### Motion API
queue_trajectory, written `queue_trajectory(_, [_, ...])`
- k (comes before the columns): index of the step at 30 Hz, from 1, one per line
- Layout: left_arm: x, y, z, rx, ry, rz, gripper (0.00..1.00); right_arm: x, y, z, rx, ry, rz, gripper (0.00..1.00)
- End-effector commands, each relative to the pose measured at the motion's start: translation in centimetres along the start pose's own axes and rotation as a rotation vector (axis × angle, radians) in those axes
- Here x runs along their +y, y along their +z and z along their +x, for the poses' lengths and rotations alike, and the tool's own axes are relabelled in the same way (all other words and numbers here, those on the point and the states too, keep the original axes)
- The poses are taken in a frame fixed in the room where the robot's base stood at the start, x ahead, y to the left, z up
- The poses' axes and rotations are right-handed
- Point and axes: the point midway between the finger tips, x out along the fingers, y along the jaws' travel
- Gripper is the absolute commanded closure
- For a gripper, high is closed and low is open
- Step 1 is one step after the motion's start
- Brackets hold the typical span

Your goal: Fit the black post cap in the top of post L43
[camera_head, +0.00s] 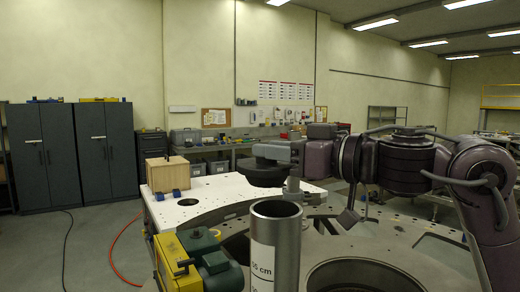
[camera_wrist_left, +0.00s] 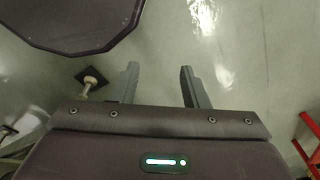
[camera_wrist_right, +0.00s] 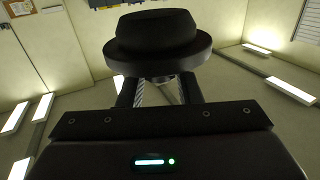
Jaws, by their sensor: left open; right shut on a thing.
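The black post cap (camera_head: 262,172) is held by my right gripper (camera_head: 287,152) in the head view, above and a little behind the open top of a grey metal post (camera_head: 276,240). The cap is apart from the post. The post stands upright, is hollow, and has a white label reading "55 cm"; no L43 mark is readable. In the right wrist view the cap (camera_wrist_right: 158,40), with a wide rim and narrower round part, sits between the fingers (camera_wrist_right: 158,92). My left gripper (camera_wrist_left: 158,80) is open and empty over bare floor, seen only in the left wrist view.
The post stands at a grey plate (camera_head: 390,240) with large round openings. A yellow and green motor unit (camera_head: 198,262) is left of the post. A white plate (camera_head: 228,192) behind carries a wooden box (camera_head: 167,173). Cabinets and a workbench line the back wall.

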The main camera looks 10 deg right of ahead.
Motion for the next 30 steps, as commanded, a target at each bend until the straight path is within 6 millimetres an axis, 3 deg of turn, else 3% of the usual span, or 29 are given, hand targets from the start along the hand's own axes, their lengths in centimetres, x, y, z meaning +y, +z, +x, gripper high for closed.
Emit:
queue_trajectory(7, [3.9, 2.6, 2.3, -0.032, 0.048, -0.001, 0.59, 0.0, 2.5, -0.1, 0.002, 0.001, -0.001, 0.96])
queue_trajectory(10, [4.8, 3.6, 3.3, -0.044, 0.057, 0.000, 0.59, 0.0, 3.6, 0.0, 0.002, 0.001, -0.001, 0.96])
queue_trajectory(14, [4.0, 3.6, 4.5, -0.043, 0.047, 0.001, 0.59, 0.0, 4.8, 0.0, 0.003, 0.001, -0.001, 0.96])
queue_trajectory(20, [1.7, 1.4, 5.2, -0.012, 0.018, -0.001, 0.59, 0.0, 5.5, 0.0, 0.001, 0.000, -0.001, 0.96])
queue_trajectory(30, [2.6, 1.7, 5.1, -0.014, 0.029, -0.005, 0.59, 0.0, 5.4, 0.0, 0.002, 0.001, -0.001, 0.96])
